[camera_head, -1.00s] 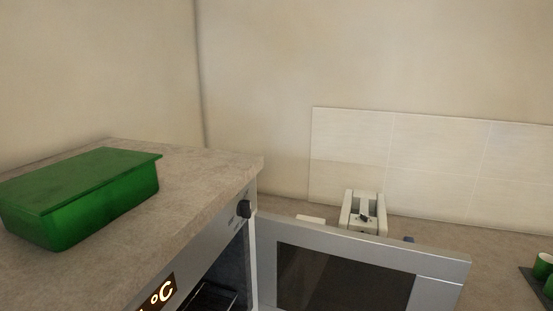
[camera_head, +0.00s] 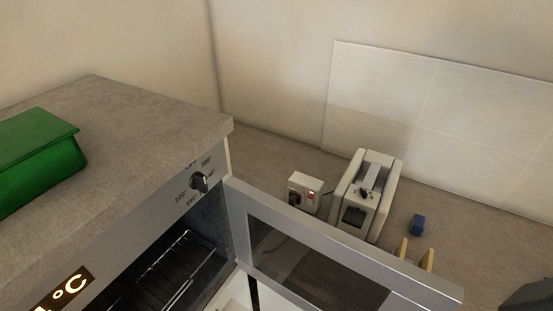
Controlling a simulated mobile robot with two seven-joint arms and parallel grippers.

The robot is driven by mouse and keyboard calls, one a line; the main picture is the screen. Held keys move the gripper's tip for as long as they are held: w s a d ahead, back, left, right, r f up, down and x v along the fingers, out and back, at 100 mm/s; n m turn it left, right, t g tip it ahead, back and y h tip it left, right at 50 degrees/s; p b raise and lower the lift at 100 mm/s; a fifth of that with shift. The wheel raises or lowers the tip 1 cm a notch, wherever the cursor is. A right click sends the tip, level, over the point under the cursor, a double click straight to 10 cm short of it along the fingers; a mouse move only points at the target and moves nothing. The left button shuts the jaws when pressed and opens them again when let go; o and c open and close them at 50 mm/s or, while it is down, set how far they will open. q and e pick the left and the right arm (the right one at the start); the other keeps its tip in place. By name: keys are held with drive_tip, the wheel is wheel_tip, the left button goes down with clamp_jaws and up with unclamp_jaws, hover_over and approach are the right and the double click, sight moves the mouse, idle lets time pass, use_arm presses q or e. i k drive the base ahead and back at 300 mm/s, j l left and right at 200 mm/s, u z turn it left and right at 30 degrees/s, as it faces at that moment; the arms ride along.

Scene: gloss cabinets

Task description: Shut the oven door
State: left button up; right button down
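The oven (camera_head: 125,246) stands at the left under a stone-like top, with a silver panel, a dark knob and a lit temperature display. Its door (camera_head: 330,250) is wide open, a silver frame with a dark glass pane. It is hinged near the oven's right side and stretches to the right across the lower middle. The dark inside with a wire rack (camera_head: 170,277) shows. Neither of my grippers is in view, and nothing is seen touching the door.
A green box (camera_head: 40,155) sits on the oven's top (camera_head: 120,120). Behind the door, a counter (camera_head: 262,160) holds a toaster (camera_head: 365,195), a small white device (camera_head: 304,192) and a blue object (camera_head: 417,225). A dark object (camera_head: 530,296) is at the lower right.

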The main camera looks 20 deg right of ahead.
sight(316, 265)
drive_tip(key=l+u, duration=0.25)
drive_tip(key=l, duration=0.2)
drive_tip(key=i+l+u, duration=0.1)
drive_tip(key=l+u, duration=0.15)
drive_tip(key=l, duration=0.2)
drive_tip(key=l+u, duration=0.25)
drive_tip(key=l, duration=0.15)
drive_tip(key=l+u, duration=0.25)
drive_tip(key=l, duration=0.2)
drive_tip(key=k+l+u, duration=0.25)
drive_tip(key=l, duration=0.15)
drive_tip(key=l+u, duration=0.25)
drive_tip(key=l, duration=0.2)
drive_tip(key=k+l+u, duration=0.5)
drive_tip(key=l, duration=0.25)
drive_tip(key=i, duration=0.1)
